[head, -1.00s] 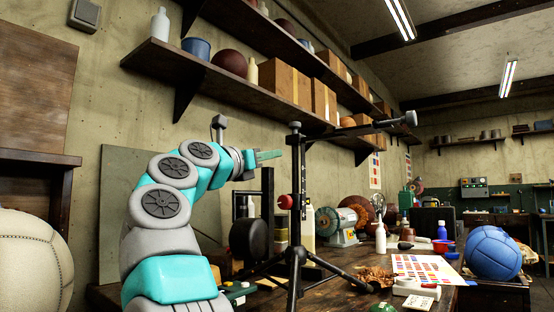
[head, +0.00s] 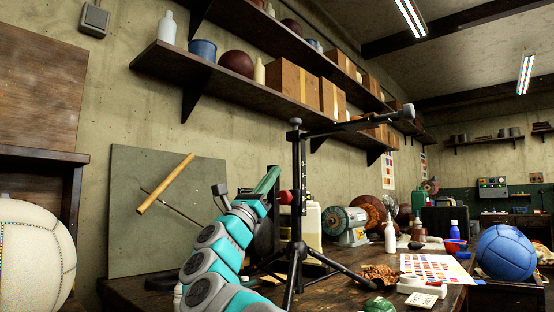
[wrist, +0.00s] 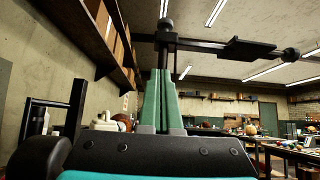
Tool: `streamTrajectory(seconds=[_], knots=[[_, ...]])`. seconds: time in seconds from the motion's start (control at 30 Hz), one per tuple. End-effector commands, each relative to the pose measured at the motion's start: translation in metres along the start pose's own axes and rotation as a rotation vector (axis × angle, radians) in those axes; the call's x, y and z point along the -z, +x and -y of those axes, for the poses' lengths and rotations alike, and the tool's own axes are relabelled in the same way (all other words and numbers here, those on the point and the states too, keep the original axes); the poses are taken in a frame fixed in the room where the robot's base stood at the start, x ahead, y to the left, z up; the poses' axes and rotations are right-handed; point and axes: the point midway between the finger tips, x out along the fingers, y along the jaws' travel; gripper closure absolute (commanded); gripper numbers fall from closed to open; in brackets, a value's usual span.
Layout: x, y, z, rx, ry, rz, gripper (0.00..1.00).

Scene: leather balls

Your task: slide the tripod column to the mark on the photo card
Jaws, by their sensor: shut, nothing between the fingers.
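The black tripod (head: 292,262) stands on the workbench, with an upright column (head: 298,160) and a long horizontal arm at its top. A red knob (head: 285,197) sits on the column's left side. The column's top and horizontal arm (wrist: 240,47) also show in the wrist view. My gripper (head: 272,172) has green fingers, shut and empty, pointing up just left of the column, above the knob's height. In the wrist view the fingers (wrist: 163,95) overlap the column; contact is unclear. A small white card (head: 423,300) lies at the bench front; I cannot make out a mark on it.
A colour chart (head: 437,268), bottles, a bench grinder (head: 345,225) and a blue ball (head: 502,252) are to the right. A shelf (head: 245,88) with boxes hangs above. A large pale ball (head: 35,255) is at left.

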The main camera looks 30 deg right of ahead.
Motion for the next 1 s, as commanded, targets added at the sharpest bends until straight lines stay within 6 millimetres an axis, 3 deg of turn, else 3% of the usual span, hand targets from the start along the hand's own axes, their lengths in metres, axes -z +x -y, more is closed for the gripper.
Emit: streamTrajectory(seconds=[0.7, 1.0], knots=[[-0.001, 0.078, 0.000, 0.004, -0.002, 0.000, 1.00], [0.000, 0.096, 0.001, 0.004, -0.001, -0.001, 1.00]])
